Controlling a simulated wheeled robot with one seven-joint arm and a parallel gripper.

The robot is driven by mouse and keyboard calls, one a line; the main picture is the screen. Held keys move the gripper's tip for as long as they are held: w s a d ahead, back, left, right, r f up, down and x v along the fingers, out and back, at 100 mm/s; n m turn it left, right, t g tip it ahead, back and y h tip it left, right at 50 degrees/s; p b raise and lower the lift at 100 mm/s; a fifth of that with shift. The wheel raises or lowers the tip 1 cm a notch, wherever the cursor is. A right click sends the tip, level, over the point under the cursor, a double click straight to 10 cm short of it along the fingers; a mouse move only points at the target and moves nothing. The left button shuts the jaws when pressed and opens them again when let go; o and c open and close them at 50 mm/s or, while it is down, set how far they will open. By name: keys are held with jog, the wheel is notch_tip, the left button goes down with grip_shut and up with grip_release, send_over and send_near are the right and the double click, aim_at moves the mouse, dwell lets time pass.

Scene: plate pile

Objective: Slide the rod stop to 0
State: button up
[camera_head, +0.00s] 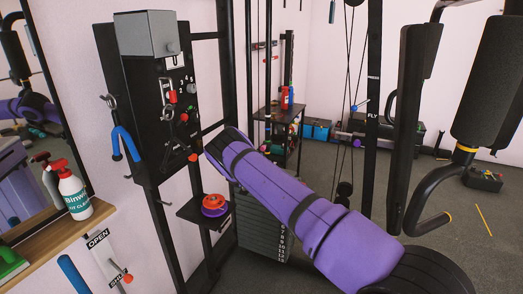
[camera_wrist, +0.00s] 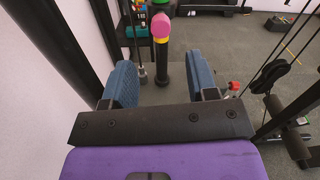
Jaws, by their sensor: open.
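My gripper (camera_wrist: 161,62) is open, its two blue-padded fingers wide apart with nothing held between them. In the wrist view a black upright post (camera_wrist: 163,68) with a pink-and-yellow knob (camera_wrist: 160,25) shows in the gap, beyond the fingers; I cannot tell if it touches them. I cannot tell for certain which part is the rod stop, and no 0 mark is readable. In the head view my purple arm reaches up and left towards the black panel (camera_head: 150,130) with its several red knobs and clips. My fingers are not clear there.
The weight stack (camera_head: 262,225) with printed numbers stands behind my arm. A small shelf (camera_head: 187,209) carries a red and purple disc (camera_head: 214,204). A spray bottle (camera_head: 73,193) stands on a wooden ledge at left. Cables (camera_head: 355,60) and padded rollers (camera_head: 490,80) crowd the right.

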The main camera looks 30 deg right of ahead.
aim_at(263, 149)
jog(key=x, duration=0.9)
jog(key=shift+w+d, duration=0.15)
jog(key=shift+d, duration=0.05)
jog(key=shift+c, duration=0.5)
